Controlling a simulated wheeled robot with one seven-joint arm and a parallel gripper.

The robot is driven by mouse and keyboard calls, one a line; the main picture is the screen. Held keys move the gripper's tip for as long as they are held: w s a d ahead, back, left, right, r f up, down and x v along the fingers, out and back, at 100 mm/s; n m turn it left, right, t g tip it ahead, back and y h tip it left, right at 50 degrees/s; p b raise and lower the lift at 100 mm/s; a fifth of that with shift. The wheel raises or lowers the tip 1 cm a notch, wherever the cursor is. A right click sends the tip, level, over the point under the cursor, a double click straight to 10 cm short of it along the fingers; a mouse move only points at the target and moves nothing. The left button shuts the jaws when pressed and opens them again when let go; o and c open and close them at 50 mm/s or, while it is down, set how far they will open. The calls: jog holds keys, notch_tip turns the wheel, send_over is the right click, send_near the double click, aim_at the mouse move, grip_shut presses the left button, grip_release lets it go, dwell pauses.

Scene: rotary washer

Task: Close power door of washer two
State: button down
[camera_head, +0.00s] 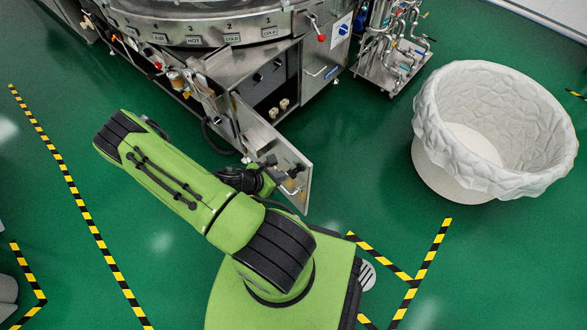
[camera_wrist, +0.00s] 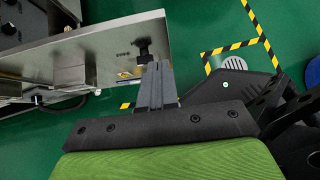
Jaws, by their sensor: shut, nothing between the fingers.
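The washer (camera_head: 262,24) is a large round steel machine at the top of the head view, with HOT and COLD labels and the number 2 on its rim. Its steel door (camera_head: 292,158) stands swung open from the lower cabinet (camera_head: 268,85), whose dark inside shows. In the wrist view the door (camera_wrist: 85,55) crosses the upper left, with a black latch knob (camera_wrist: 143,46) near its end. My gripper (camera_head: 288,184) is at the door's outer part. Its fingers (camera_wrist: 154,72) are together and empty just below the knob; I cannot tell whether they touch it.
A white lined tub (camera_head: 455,170) stands on the green floor at right. A steel pipe rack (camera_head: 393,48) is at the top right. Yellow-black floor tape (camera_head: 425,270) runs at lower right and left. A cable (camera_head: 212,140) hangs beside the cabinet. Floor between door and tub is clear.

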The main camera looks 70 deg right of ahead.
aim_at(306, 166)
jog(key=s+d+f, duration=0.1)
jog(key=d, duration=0.1)
jog(key=s+d+f+b, duration=0.1)
jog(key=d+f, duration=0.1)
jog(key=s+d+f+b, duration=0.1)
jog(key=s+d, duration=0.1)
jog(key=d, duration=0.1)
jog(key=shift+s+f, duration=0.1)
jog(key=shift+f, duration=0.15)
jog(key=shift+s+d, duration=0.1)
jog(key=shift+d, duration=0.1)
jog(key=shift+d+r, duration=0.1)
